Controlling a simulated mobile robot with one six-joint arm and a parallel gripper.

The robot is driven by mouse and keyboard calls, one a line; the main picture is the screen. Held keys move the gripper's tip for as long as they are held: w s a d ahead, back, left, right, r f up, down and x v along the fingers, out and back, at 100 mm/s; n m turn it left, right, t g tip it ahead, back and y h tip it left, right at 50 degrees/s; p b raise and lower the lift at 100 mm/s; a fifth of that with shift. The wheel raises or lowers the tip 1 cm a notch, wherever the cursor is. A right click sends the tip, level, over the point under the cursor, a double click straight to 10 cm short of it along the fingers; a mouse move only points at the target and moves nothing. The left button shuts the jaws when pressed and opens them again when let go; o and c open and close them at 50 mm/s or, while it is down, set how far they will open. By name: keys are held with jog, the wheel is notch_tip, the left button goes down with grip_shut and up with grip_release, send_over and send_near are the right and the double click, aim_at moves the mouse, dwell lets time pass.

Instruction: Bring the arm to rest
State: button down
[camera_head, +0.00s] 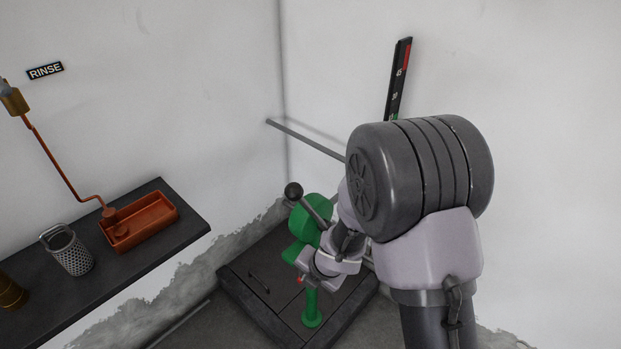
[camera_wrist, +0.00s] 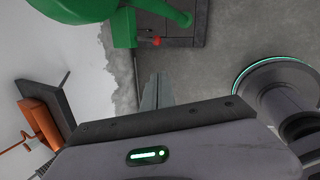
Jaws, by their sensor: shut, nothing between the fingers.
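My gripper (camera_wrist: 157,92) shows in the wrist view as two grey fingers lying together, shut and empty. They hang over grey floor, apart from anything I can see. In the head view my arm's large grey joint and pale links cover the middle right, and I cannot make out the fingers there. The green machine (camera_head: 309,219) stands beyond and partly behind my arm, on a dark base. It also shows at the top of the wrist view (camera_wrist: 124,27), with a small red part (camera_wrist: 155,41) beside it.
A dark shelf (camera_head: 185,212) on the left wall holds an orange tray (camera_head: 160,214) and a perforated basket (camera_head: 73,256). A lever with a black ball (camera_head: 293,190) rises by the machine. A grey rail (camera_head: 305,140) and a marked gauge strip (camera_head: 398,75) are at the right wall.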

jog(key=s+d+r+m+t+h, duration=0.1)
jog(key=s+d+r+m+h, duration=0.1)
jog(key=d+r+m, duration=0.8)
jog(key=s+d+r+m+t+h, duration=0.2)
jog(key=d+r+m, duration=0.3)
jog(key=r+m, duration=0.55)
jog(key=s+a+r+m+y, duration=0.1)
jog(key=s+r+m, duration=0.1)
jog(key=s+m, duration=0.2)
jog(key=s+a+r+m+y, duration=0.1)
jog(key=s+r+m, duration=0.2)
jog(key=s+m, duration=0.2)
jog(key=s+a+r+m+g+y, duration=0.1)
jog(key=s+r+m, duration=0.1)
jog(key=s+m, duration=0.3)
jog(key=s, duration=0.3)
jog(key=shift+r+b, duration=0.3)
jog(key=shift+r, duration=0.05)
